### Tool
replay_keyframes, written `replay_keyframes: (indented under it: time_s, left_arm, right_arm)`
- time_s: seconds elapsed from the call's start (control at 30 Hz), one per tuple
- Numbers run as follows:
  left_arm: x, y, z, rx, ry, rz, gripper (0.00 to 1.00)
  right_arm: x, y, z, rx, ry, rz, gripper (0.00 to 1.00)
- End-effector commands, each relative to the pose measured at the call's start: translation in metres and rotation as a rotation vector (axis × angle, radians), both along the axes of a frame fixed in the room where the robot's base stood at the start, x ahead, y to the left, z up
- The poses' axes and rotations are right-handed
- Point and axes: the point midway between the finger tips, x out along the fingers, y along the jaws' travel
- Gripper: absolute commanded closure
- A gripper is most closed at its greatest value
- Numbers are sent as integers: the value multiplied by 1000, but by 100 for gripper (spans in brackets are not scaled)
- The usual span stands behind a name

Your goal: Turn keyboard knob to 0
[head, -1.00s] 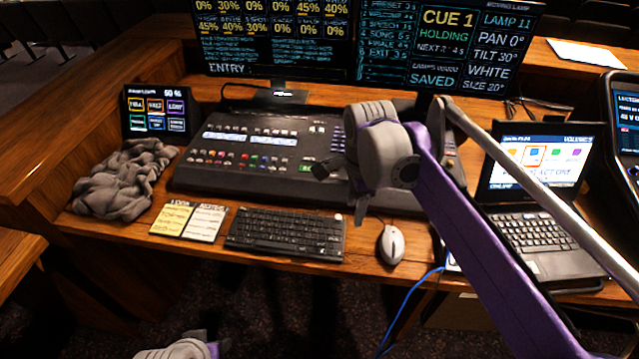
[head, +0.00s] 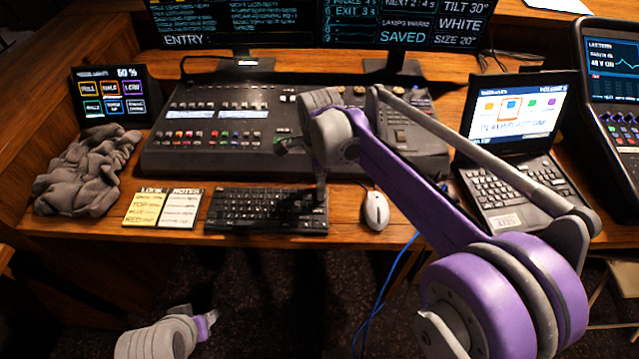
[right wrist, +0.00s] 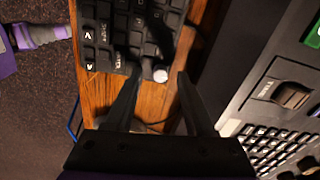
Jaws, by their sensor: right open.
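The black keyboard (head: 262,212) lies flat near the desk's front edge. In the right wrist view its knob (right wrist: 160,74) is a small pale cylinder at a corner of the keyboard (right wrist: 112,40). My right gripper (head: 302,172) is over the keyboard's right end, between it and the mixing console. In the right wrist view my right gripper (right wrist: 160,73) is open, and the knob appears between its fingertips. I cannot tell if they touch it. The head view does not show the knob clearly. My left gripper (head: 208,322) hangs low in front of the desk; its jaws are unclear.
The mixing console (head: 215,160) stands right behind the keyboard. A white mouse (head: 375,210) is to the right, and note cards (head: 162,208) and a grey cloth (head: 88,172) are to the left. A laptop (head: 510,190) stands further right. A blue cable (head: 385,285) hangs down in front.

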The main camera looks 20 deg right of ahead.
Motion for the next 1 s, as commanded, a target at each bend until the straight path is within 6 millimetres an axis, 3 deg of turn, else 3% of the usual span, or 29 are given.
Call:
replay_keyframes:
  time_s: [0.37,0.67,1.0]
  left_arm:
    - [0,0,-1,0,0,0,50]
    - [0,0,-1,0,0,0,50]
    - [0,0,0,0,0,0,50]
  right_arm:
    - [0,0,-6,0,0,0,47]
    - [0,0,-6,0,0,0,100]
    - [0,0,-5,0,0,8,100]
